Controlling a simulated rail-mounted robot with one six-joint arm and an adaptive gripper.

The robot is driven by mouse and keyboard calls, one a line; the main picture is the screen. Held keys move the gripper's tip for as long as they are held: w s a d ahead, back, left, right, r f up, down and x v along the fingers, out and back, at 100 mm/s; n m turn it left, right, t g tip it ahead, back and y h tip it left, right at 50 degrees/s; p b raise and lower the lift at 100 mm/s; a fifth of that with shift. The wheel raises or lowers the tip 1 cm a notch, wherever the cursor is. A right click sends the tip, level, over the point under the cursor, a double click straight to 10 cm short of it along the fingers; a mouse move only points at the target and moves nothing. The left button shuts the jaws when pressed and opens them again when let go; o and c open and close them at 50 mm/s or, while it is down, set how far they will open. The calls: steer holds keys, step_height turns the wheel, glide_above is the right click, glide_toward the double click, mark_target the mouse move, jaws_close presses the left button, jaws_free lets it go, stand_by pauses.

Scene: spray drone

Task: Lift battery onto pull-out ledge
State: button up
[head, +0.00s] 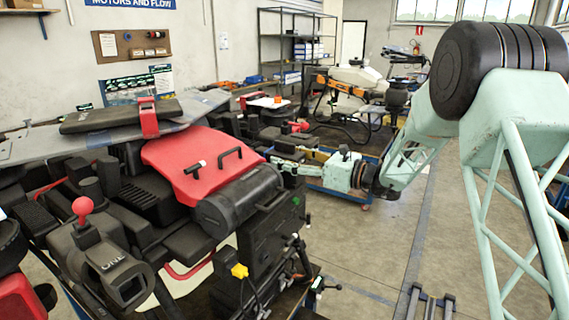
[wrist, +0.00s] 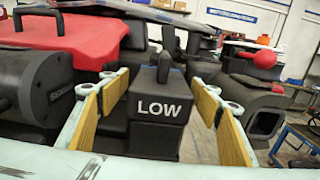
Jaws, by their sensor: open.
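In the wrist view, my gripper (wrist: 163,84) is open, with one yellow-padded finger on each side of a black block marked LOW (wrist: 162,108). The block looks like a battery and has a narrower raised top. It appears upright beyond and between the fingers, and I see no finger pressing on it. In the head view, my gripper (head: 283,166) reaches in from the right, at the far side of the black and red machine; its fingertips are partly hidden there. I cannot pick out the block in the head view. I cannot tell which part is the pull-out ledge.
A red cover (head: 200,165) with black handles tops the machine, beside a thick black cylinder (head: 240,203). A red ball knob (head: 83,208) stands at the near left. A black slab with a red strap (head: 118,116) lies on a grey wing. Floor is open at the right.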

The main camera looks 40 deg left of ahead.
steer(key=shift+a, duration=0.45)
steer(key=shift+c, duration=0.7)
steer(key=c, duration=1.3)
steer(key=shift+r, duration=0.1)
steer(key=shift+c, duration=0.5)
steer(key=shift+r, duration=0.25)
steer(key=shift+r+p, duration=1.2)
steer(key=shift+r, duration=2)
steer(key=shift+d+r, duration=0.1)
steer(key=shift+d, duration=0.1)
steer(key=w+d+b, duration=0.2)
steer(key=d, duration=1.5)
steer(key=shift+w+d, duration=0.15)
steer(key=shift+d, duration=0.1)
